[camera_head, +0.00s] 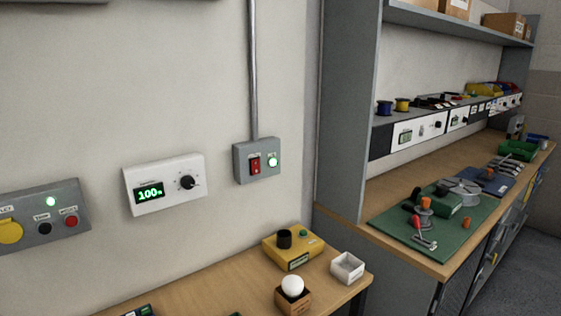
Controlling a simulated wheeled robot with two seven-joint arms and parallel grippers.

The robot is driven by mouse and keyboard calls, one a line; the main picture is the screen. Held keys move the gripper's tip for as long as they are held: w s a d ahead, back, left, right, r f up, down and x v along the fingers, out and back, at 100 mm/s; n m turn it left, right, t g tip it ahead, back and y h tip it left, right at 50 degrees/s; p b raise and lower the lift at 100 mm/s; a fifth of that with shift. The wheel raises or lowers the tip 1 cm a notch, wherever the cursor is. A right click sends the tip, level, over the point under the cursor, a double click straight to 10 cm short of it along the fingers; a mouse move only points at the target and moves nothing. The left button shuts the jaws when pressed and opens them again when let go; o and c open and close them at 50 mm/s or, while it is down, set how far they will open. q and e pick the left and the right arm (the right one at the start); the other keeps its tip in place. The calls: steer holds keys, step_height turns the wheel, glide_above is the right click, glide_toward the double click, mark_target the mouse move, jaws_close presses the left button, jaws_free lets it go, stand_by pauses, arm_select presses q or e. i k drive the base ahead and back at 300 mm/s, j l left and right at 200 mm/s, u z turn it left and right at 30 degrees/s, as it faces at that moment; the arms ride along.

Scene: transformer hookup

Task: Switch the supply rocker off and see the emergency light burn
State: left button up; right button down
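The grey supply box (240,170) is fixed to the wall at the foot of a metal conduit. Its red rocker (255,166) faces me; I cannot tell its tilt. A green lamp (272,162) glows beside the rocker. A white round bulb (292,285) sits on a small wooden block (293,302) on the bench below. I cannot tell whether this bulb is lit or is the emergency light. Neither of my grippers is in view.
A white dial unit (164,184) reading 100 and a grey button box (40,216) are on the wall. The near bench (215,290) holds a yellow device (293,249) and an open white box (347,267). A grey cabinet side (345,110) stands right of the supply box.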

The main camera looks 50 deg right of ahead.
mark_target(255, 169)
steer(key=k+j+z, duration=0.15)
steer(key=z, duration=1.3)
